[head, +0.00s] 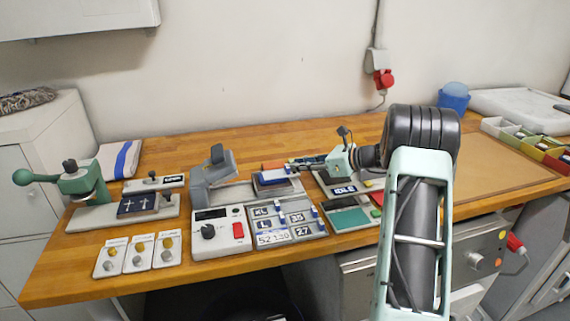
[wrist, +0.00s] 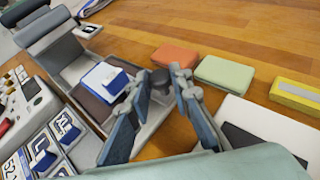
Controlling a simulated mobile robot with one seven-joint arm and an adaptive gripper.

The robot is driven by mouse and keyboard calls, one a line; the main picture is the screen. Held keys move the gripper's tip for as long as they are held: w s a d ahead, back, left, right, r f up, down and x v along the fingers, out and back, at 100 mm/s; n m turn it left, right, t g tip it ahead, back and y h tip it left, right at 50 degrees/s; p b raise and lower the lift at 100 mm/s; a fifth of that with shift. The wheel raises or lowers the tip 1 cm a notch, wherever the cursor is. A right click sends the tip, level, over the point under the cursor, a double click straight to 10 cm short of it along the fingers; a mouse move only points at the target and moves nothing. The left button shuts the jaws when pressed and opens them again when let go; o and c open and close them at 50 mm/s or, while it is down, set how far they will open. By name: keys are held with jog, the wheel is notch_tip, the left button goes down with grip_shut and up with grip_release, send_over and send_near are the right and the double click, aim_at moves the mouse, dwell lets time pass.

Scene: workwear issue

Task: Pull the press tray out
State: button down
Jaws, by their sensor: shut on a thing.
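The heat press (head: 213,172) is grey, with its upper plate raised and tilted back. It also shows at the top left of the wrist view (wrist: 48,32). The press tray (wrist: 152,132) is light grey and reaches out from the press toward my gripper. A dark plate with a white and blue folded piece (wrist: 108,78) lies on it. My gripper (wrist: 162,84) is shut on the tray's dark knob (wrist: 160,76), between its fingertips. In the head view my gripper (head: 308,162) is small, at the tray's right end; the knob cannot be made out there.
An orange block (wrist: 176,55), a green block (wrist: 222,72) and a yellow block (wrist: 296,94) lie behind the tray. A control box (head: 220,232) and size tiles (head: 285,222) stand in front. A green hand press (head: 82,180) stands at left. Wooden bench is bare behind.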

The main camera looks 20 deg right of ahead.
jog(key=c, duration=2)
grip_release()
jog(key=shift+c, duration=0.2)
jog(key=shift+d, duration=0.1)
jog(key=v, duration=1.2)
jog(key=shift+r, duration=0.1)
